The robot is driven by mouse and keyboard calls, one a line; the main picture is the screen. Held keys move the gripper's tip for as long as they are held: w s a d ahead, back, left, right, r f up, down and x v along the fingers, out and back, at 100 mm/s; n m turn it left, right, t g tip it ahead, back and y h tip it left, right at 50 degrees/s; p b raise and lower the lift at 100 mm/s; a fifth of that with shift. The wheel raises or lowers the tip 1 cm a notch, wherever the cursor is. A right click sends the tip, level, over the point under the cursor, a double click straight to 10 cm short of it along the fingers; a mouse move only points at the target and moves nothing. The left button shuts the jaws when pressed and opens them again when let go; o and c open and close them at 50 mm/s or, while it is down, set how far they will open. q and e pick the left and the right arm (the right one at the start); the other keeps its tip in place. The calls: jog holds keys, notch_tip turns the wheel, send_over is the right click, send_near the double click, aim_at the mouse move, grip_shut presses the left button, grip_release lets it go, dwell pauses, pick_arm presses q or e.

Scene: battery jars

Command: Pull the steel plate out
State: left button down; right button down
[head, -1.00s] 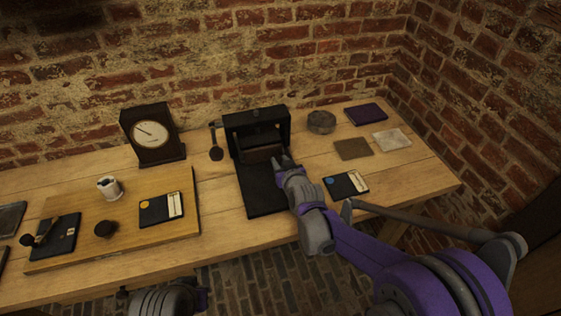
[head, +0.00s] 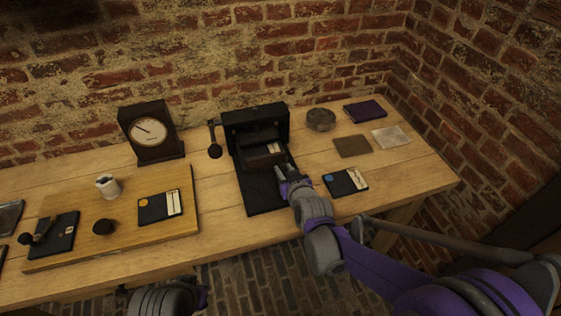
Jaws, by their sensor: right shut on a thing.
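A black box-like device (head: 284,118) with a side lever stands at the back middle of the table, its front open. A dark brownish plate-like piece (head: 262,161), which seems to be the steel plate, sticks out of the opening, with a small pale patch behind its front edge. My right gripper (head: 285,175) is at the right end of this piece and shut on it; the fingertips are small and the exact contact is hard to see. My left gripper (head: 198,298) is low at the bottom edge, below the table front, its jaws unclear.
A black mat (head: 262,194) lies in front of the device. A labelled card (head: 345,183) lies right of my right gripper. A dial clock (head: 151,132) and a wooden board (head: 110,248) with small items are to the left. A round tin (head: 320,120) stands at the back right.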

jog(key=s+d, duration=0.1)
jog(key=s, duration=0.3)
jog(key=s+d, duration=0.1)
jog(key=s, duration=0.2)
jog(key=s+d, duration=0.1)
jog(key=s, duration=0.3)
jog(key=shift+s+d, duration=0.15)
jog(key=shift+s, duration=0.2)
jog(key=shift+s+f, duration=0.1)
jog(key=shift+s, duration=0.1)
jog(key=c, duration=1.1)
grip_release()
jog(key=o, duration=0.5)
jog(key=shift+s+d, duration=0.1)
jog(key=shift+s, duration=0.1)
jog(key=shift+w, duration=0.1)
